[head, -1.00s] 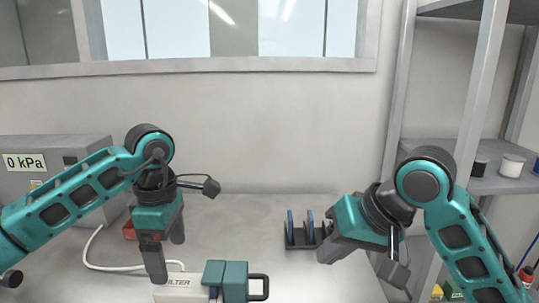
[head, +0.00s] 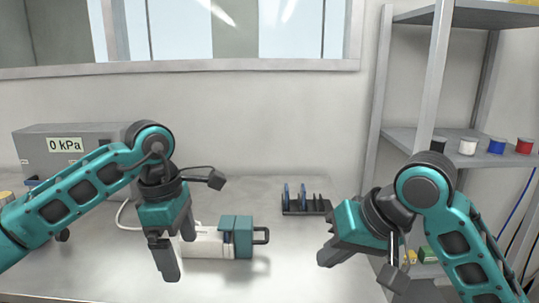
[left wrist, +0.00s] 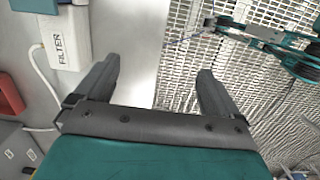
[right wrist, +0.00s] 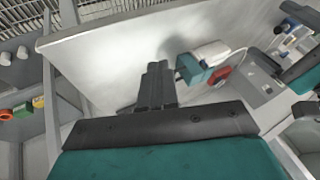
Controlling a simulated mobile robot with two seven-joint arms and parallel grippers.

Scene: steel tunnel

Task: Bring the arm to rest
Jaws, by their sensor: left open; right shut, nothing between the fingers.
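My left gripper (head: 177,252) is open and empty, pointing down in front of the white filter unit with teal end (head: 243,238) in the head view. In the left wrist view its two fingers (left wrist: 158,70) are spread apart, with the table's edge and grating floor behind them. My right gripper (head: 328,257) is at the right of the head view, tilted to the left, apart from the table things. In the right wrist view its fingers (right wrist: 158,72) are together with nothing between them. Both arms are bent at the elbow.
The steel table (head: 300,260) has a dark rack (head: 307,207) with blue plates at its back. A grey box (head: 35,153) reading 0 kPa stands at the left. A shelf (head: 400,140) with several small spools rises at the right.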

